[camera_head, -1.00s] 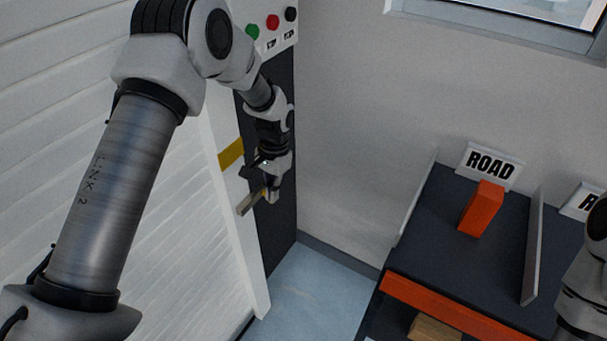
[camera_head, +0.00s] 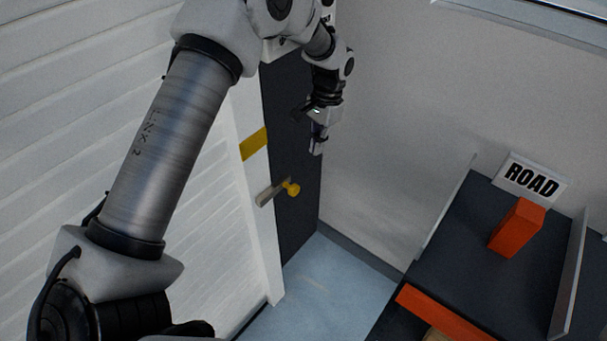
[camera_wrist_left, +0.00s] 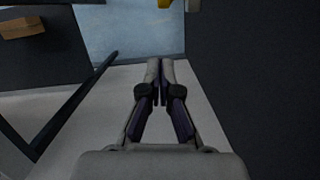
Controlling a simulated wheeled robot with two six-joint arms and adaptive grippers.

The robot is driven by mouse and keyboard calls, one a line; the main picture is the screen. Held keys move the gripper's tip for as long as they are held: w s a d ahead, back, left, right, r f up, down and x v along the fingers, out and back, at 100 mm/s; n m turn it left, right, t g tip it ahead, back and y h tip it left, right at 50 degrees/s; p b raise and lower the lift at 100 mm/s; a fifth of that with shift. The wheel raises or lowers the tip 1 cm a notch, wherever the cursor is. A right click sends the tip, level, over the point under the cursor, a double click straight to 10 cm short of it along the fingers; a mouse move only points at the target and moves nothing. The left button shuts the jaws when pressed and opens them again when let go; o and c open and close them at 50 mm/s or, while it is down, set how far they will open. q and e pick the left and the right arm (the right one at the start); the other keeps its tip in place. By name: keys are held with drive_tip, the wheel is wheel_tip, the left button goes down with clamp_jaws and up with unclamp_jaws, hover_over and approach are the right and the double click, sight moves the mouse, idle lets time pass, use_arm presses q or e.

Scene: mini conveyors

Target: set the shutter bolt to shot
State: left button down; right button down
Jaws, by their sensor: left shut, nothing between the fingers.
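The shutter bolt is a grey metal bar (camera_head: 268,194) with a yellow knob (camera_head: 292,188) at its right end. The bar reaches left from the dark panel (camera_head: 290,150) across the edge of the white upright beside the shutter (camera_head: 90,60). My left gripper (camera_head: 317,151) is shut and empty, above and right of the knob and apart from it. In the left wrist view its fingertips (camera_wrist_left: 161,66) are together with nothing between them. A bit of yellow, likely the knob (camera_wrist_left: 164,4), shows at that view's top edge. My right gripper is out of view.
A yellow band (camera_head: 253,143) crosses the white upright above the bolt. Blue floor (camera_head: 335,285) lies clear between the panel and the table.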

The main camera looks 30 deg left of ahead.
sight(290, 189)
use_arm(q)
drive_tip(key=s+a+f+p, duration=0.1)
drive_tip(key=s+f, duration=0.3)
drive_tip(key=f, duration=0.3)
drive_tip(key=shift+s+f, duration=0.3)
drive_tip(key=shift+f, duration=0.05)
drive_tip(key=s+p, duration=0.1)
drive_tip(key=s, duration=0.1)
drive_tip(key=s+p, duration=0.2)
drive_tip(key=s, duration=0.1)
drive_tip(key=shift+a+r+p, duration=0.15)
drive_tip(key=shift+a+p, duration=0.05)
drive_tip(key=shift+p, duration=0.1)
drive_tip(key=shift+s, duration=0.1)
